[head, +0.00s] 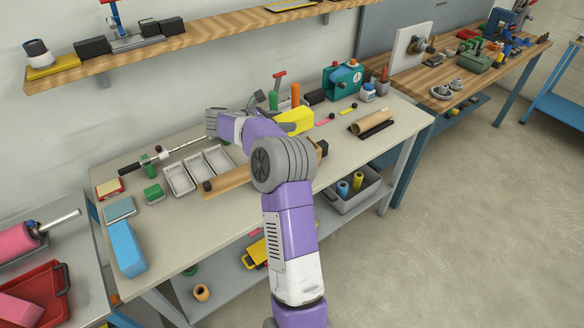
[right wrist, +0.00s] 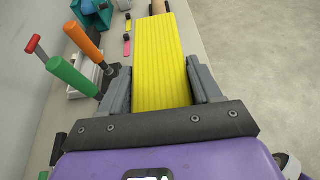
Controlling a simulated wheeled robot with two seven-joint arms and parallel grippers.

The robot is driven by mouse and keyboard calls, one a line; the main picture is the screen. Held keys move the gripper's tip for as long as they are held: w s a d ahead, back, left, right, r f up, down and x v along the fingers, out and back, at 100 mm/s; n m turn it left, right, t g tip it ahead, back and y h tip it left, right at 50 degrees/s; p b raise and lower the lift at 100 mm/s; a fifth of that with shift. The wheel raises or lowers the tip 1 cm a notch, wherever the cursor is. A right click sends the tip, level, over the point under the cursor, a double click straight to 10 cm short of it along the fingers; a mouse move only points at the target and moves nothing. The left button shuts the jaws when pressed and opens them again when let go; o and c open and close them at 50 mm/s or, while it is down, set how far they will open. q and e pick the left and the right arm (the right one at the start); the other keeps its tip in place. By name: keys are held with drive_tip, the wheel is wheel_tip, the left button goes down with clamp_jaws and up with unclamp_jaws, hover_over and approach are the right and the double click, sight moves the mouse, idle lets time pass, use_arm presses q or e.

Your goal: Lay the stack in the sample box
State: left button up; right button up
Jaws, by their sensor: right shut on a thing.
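A yellow, ribbed stack (right wrist: 160,35) lies between the two grey fingers of my right gripper (right wrist: 160,72). The fingers close on its sides, and it extends forward beyond their tips. In the head view the yellow stack (head: 297,121) shows behind my purple arm, over the back middle of the workbench. My arm hides the fingers and part of the stack there. I cannot tell whether the stack touches the bench. No container is clearly marked as the sample box. Three pale open trays (head: 197,168) stand left of my arm. My left gripper is not in view.
Orange (right wrist: 86,38) and green (right wrist: 70,76) handles stand close left of my right gripper. A teal device (head: 342,80) and a brown roll (head: 371,121) are farther right. A grey bin (head: 352,200) with rolls sits on the lower shelf.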

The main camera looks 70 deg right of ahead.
drive_tip(key=shift+s+d, duration=0.25)
drive_tip(key=shift+s, duration=0.2)
drive_tip(key=shift+s+f+m+g, duration=0.1)
drive_tip(key=shift+f+m+g, duration=0.2)
drive_tip(key=shift+f, duration=0.15)
wheel_tip(320, 180, down, 9)
drive_tip(key=b, duration=0.2)
drive_tip(key=shift+b, duration=0.3)
drive_tip(key=shift+f+b, duration=0.6)
drive_tip(key=shift+b, duration=0.2)
drive_tip(key=o, duration=1.1)
drive_tip(key=shift+r, duration=0.1)
